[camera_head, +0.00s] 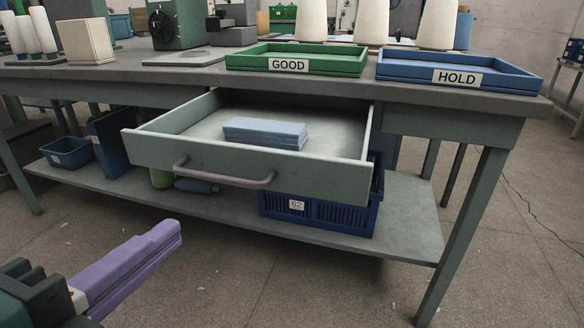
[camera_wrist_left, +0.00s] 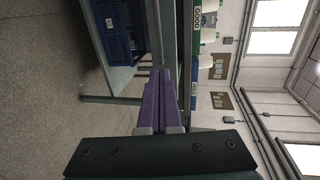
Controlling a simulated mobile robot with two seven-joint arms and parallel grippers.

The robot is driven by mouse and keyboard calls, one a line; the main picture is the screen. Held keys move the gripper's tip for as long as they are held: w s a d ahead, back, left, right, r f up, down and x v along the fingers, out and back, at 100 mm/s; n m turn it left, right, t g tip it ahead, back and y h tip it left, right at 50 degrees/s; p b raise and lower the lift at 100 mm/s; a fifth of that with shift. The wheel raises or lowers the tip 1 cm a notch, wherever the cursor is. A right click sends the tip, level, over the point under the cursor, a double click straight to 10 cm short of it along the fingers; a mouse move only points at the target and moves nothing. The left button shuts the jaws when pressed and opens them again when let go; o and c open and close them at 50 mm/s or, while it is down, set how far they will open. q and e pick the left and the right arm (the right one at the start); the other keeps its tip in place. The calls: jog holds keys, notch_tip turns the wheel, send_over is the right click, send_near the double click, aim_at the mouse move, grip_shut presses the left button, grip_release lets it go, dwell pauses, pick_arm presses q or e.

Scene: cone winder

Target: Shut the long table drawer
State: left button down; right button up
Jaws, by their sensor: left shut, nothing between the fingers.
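The long table drawer (camera_head: 245,165) is pulled well out from under the worktop in the head view. It has a grey-green front and a curved grey handle (camera_head: 224,174). A stack of blue cloths or pads (camera_head: 265,132) lies inside it. My left gripper (camera_head: 178,232), with purple fingers, is shut and empty. It is at the lower left, in front of the drawer and apart from its handle. In the left wrist view its closed fingers (camera_wrist_left: 160,88) point toward the table, which appears sideways. My right gripper is not in view.
The worktop (camera_head: 205,78) carries a green GOOD tray (camera_head: 295,60), a blue HOLD tray (camera_head: 460,72) and several white cones. The lower shelf (camera_head: 405,220) holds a blue crate (camera_head: 320,213) and a small blue bin (camera_head: 68,153). The floor in front is clear.

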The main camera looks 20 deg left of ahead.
aim_at(236, 183)
pick_arm(q)
jog(key=b+x, duration=0.2)
jog(key=x, duration=0.8)
jog(key=shift+w+a+f, duration=0.1)
jog(key=shift+w+f, duration=0.05)
jog(key=shift+w, duration=0.8)
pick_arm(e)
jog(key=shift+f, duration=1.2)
pick_arm(q)
jog(key=shift+w, duration=0.1)
